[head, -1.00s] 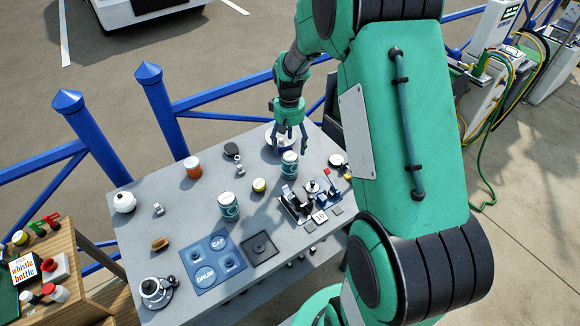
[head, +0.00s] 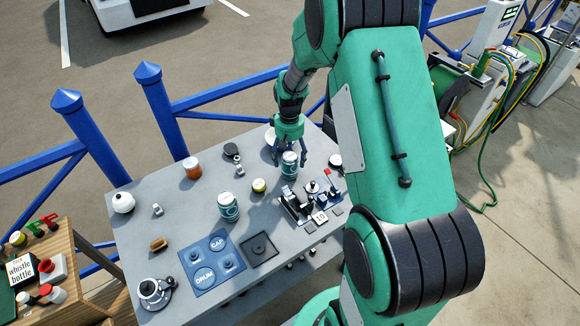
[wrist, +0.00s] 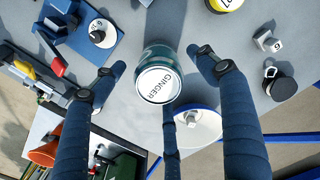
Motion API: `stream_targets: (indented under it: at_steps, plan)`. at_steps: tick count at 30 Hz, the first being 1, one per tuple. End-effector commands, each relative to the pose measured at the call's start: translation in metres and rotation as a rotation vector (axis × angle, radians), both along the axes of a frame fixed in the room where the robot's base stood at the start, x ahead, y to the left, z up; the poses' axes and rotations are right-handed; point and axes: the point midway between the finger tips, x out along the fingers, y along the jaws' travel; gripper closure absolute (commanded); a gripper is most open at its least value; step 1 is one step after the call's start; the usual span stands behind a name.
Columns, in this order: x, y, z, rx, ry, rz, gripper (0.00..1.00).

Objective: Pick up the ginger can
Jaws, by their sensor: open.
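The ginger can (wrist: 155,80) is teal with a white lid reading "GINGER"; the wrist view shows it upright from above. In the head view the can (head: 289,165) stands at the back right part of the grey table. My gripper (head: 290,147) is directly above it, pointing down. In the wrist view my gripper (wrist: 160,75) is open, with blue fingers on the left and right of the can and a third finger below it. The fingers look apart from the can. The can's far side is hidden.
Another teal can (head: 228,207) stands to the left on the table. A small black device (head: 297,204) stands in front of the ginger can. A white dish (wrist: 198,128) lies close behind it.

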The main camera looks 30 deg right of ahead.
Motion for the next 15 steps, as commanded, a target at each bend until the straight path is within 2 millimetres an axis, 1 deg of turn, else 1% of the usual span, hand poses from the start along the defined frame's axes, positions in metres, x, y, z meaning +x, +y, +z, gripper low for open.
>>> stream_targets:
  at_steps: [9,12,15]
  plan:
    - [-0.002,-0.001,-0.037,0.001,0.002,0.0,0.27]
    - [-0.002,-0.001,-0.045,0.001,0.002,0.0,0.27]
    - [-0.001,-0.001,-0.048,0.0,0.002,0.0,0.27]
